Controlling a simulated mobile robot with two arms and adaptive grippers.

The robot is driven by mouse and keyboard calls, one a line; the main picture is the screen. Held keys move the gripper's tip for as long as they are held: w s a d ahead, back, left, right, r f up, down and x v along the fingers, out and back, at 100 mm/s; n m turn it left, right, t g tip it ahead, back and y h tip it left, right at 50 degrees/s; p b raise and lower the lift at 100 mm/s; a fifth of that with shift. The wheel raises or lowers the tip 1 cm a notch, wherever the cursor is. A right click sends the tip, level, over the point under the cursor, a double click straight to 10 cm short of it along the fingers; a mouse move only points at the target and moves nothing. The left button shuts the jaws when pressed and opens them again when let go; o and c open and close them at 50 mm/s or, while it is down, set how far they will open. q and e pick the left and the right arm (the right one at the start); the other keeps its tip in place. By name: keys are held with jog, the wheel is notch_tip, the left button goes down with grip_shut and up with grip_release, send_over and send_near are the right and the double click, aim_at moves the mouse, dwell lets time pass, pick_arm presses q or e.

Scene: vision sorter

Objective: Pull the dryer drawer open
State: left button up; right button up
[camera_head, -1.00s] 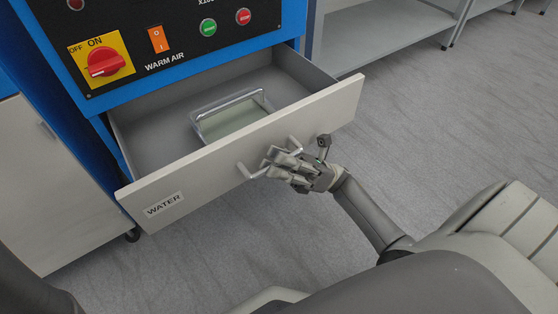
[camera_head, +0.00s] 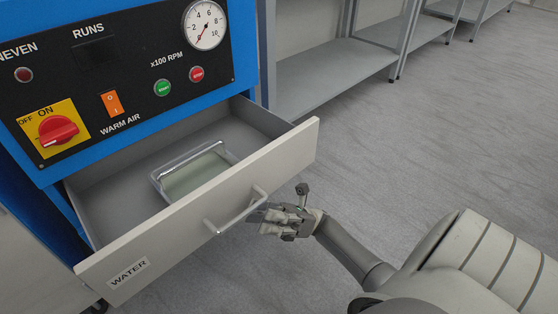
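The drawer (camera_head: 205,215) labelled WATER is pulled out of the blue machine, with its inside showing. Its bar handle (camera_head: 238,213) is on the pale front panel. My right gripper (camera_head: 262,222) is just right of the handle, in front of the panel. Its fingers look parted, with nothing seen between them, and the handle bar is in plain view beside them. Whether a fingertip still touches the handle I cannot tell. My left gripper is out of view.
A clear tray (camera_head: 196,172) lies inside the drawer. The machine's control panel (camera_head: 110,75), with a red knob, buttons and a gauge, is above. A grey shelf unit (camera_head: 330,80) stands behind. The floor (camera_head: 430,150) at right is clear.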

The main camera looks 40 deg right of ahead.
jog(key=v, duration=0.6)
jog(key=shift+s+d+f, duration=0.1)
dwell(0.6)
